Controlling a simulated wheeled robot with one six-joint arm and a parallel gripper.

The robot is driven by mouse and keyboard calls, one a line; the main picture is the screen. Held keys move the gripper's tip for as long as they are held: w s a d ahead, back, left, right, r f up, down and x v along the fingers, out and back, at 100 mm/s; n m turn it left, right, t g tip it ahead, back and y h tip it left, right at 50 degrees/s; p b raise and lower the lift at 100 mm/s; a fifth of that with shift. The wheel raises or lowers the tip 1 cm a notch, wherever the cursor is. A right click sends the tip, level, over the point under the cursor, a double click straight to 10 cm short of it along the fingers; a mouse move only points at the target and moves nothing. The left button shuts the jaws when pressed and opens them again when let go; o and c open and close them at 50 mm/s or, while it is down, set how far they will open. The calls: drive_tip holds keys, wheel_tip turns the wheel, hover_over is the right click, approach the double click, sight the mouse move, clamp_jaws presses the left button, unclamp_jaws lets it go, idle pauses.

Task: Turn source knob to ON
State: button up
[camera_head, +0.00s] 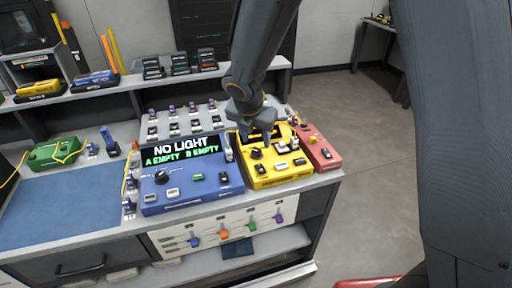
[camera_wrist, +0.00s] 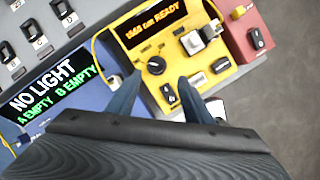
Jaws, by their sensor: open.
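The yellow source box (camera_head: 280,178) stands near the right end of the bench. It also shows in the wrist view (camera_wrist: 222,47), its screen reading "1550 nm READY". Its round black knob (camera_head: 257,154) is on the left of its top face. In the wrist view the knob (camera_wrist: 156,65) lies just beyond and between the fingertips. My gripper (camera_head: 257,141) is above the box, pointing down, with its fingers apart and empty. In the wrist view the gripper (camera_wrist: 158,85) shows a clear gap between its fingers. I cannot read the knob's pointer direction.
A blue meter box (camera_head: 190,186) stands left of the yellow box, its screen reading "NO LIGHT, A EMPTY, B EMPTY". A red box (camera_head: 318,148) stands close on the right. A white connector block (camera_wrist: 206,33) rises from the yellow box. A blue mat (camera_head: 62,208) lies left.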

sight(256, 151)
drive_tip(key=shift+n, duration=0.4)
drive_tip(key=x, duration=0.8)
drive_tip(key=shift+w+a+b, duration=0.15)
drive_tip(key=shift+a+b, duration=0.15)
drive_tip(key=c, duration=1.1)
